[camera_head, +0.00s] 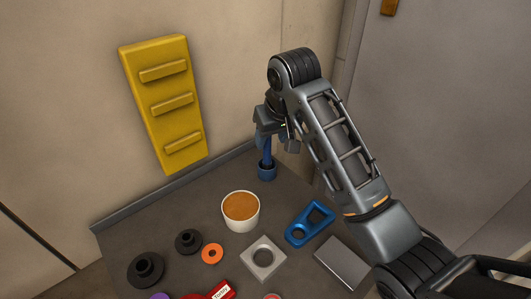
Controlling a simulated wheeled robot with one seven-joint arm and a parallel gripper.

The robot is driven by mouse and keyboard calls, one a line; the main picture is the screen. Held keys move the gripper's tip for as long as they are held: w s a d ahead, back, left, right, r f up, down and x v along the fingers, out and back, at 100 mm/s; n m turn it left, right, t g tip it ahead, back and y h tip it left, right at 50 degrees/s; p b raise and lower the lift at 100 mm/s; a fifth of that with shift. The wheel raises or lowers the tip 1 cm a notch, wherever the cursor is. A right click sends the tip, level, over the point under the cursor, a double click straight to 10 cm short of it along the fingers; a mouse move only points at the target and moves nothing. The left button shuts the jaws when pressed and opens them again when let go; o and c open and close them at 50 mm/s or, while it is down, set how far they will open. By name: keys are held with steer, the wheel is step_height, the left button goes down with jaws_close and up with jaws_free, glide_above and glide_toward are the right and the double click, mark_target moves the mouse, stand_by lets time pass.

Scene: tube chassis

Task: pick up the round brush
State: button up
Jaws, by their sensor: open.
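My gripper (276,143) points down at the back corner of the dark table, at the end of my arm. A blue upright object (267,170) with a round, cup-like lower part and a narrower stem stands directly below and between the fingers. It may be the round brush, but I cannot tell for sure. Its upper part is partly hidden by the gripper. The fingers are open around or beside its top; I cannot tell whether they touch it.
On the table (180,215) are a white cup with orange contents (240,211), a blue bracket (310,223), a grey square plate with a hole (263,258), a grey block (343,262), black knobs (146,270) and an orange ring (212,254). A yellow panel (155,88) leans behind.

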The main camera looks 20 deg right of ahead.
mark_target(266, 148)
steer(key=shift+a+p+x, duration=0.15)
steer(key=shift+p+x, duration=0.05)
steer(key=shift+x, duration=1.15)
steer(key=shift+a+p+x, duration=0.15)
steer(key=shift+p+x, duration=0.05)
steer(key=shift+x, duration=1.15)
jaws_close()
